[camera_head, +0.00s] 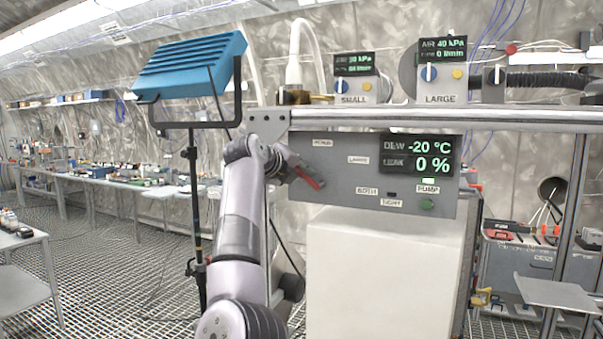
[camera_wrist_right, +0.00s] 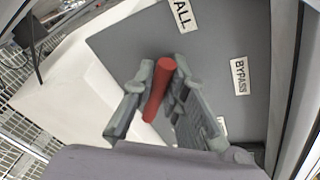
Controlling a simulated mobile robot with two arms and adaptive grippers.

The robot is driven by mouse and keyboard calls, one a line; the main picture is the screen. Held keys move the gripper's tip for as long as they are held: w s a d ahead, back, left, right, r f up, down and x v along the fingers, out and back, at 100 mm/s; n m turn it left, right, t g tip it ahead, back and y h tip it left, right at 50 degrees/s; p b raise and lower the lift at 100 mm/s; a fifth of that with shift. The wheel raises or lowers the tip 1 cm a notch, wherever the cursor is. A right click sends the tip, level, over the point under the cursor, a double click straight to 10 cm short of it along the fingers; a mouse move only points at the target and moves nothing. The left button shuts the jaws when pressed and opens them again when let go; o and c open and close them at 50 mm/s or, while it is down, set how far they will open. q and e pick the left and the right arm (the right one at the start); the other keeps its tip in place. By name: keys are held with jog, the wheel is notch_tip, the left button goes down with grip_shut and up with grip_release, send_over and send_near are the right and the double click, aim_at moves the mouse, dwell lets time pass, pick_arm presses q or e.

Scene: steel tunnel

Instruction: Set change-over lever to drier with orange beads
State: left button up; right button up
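The change-over lever has a red handle (camera_head: 309,178) on the grey panel (camera_head: 338,180) in the head view. The lever's pivot is hidden. A label ending in "ALL" (camera_wrist_right: 182,14) and a "BYPASS" label (camera_wrist_right: 240,76) show on the panel. I cannot make out a drier with orange beads. My left gripper is not in view.
A display (camera_head: 419,156) reads dew -20 °C and leak 0 %. A steel rail (camera_head: 440,117) runs above the panel. A white box (camera_head: 372,275) stands below it. A blue lamp (camera_head: 190,66) on a stand is at left, close to my arm.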

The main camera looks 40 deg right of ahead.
jog(key=o, duration=0.4)
jog(key=shift+w+a, duration=0.1)
jog(key=shift+o, duration=0.2)
jog(key=v, duration=1.2)
